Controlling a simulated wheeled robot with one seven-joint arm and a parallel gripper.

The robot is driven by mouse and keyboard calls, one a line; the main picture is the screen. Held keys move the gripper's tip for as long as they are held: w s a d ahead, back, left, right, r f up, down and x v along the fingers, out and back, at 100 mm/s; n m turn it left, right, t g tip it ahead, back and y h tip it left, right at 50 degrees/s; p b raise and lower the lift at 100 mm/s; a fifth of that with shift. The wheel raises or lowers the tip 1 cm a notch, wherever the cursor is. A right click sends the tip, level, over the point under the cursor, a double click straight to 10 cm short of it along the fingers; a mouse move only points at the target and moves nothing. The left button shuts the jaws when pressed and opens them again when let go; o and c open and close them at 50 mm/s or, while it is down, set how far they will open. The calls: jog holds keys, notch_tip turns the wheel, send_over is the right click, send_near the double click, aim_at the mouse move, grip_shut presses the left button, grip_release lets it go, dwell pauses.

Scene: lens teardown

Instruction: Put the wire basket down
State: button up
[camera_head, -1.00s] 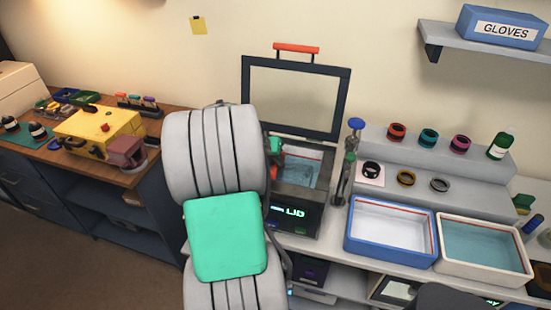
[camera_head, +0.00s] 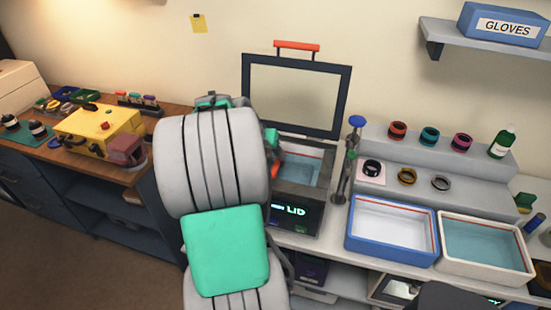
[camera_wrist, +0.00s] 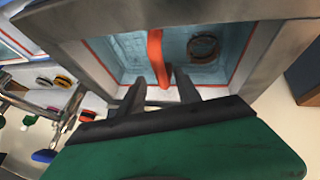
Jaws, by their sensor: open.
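The open-lidded cleaner (camera_head: 298,215) has a bath of bluish water, and its front display reads "LID". In the wrist view its tank (camera_wrist: 225,72) is seen from above. An orange handle bar (camera_wrist: 155,55), which looks like the wire basket's, runs across the tank. A dark ring (camera_wrist: 203,47) lies in the tank; the basket's wire body cannot be made out. My gripper (camera_wrist: 160,76) is open at the tank's near edge, with a dark finger on either side of the bar's near end. In the head view my arm hides most of the gripper.
The raised lid (camera_head: 295,95) stands behind the tank. A metal stand (camera_head: 349,165) is close on the right. A blue tray (camera_head: 391,255) and a cream tray (camera_head: 440,270) are further right. Rings sit on the grey steps (camera_head: 430,145). A yellow machine (camera_head: 98,133) is on the left bench.

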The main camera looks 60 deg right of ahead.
jog(key=v, duration=0.9)
jog(key=w+a+n+t, duration=0.3)
jog(key=w+a+n, duration=0.2)
jog(key=w+a, duration=0.55)
jog(key=a+f+n+t+y, duration=0.1)
jog(key=a+f+n+y, duration=0.1)
jog(key=a, duration=0.8)
jog(key=s+a+f+n+y, duration=0.1)
jog(key=a+n, duration=0.4)
jog(key=a, duration=0.6)
jog(key=s+a+f+n+t+y, duration=0.1)
jog(key=a+f+n+y, duration=0.1)
jog(key=a, duration=0.9)
jog(key=shift+f+n+t+y+b, duration=0.3)
jog(key=shift+n+y+b, duration=0.2)
jog(key=shift+n, duration=0.3)
jog(key=shift+s, duration=0.1)
jog(key=shift+c, duration=0.4)
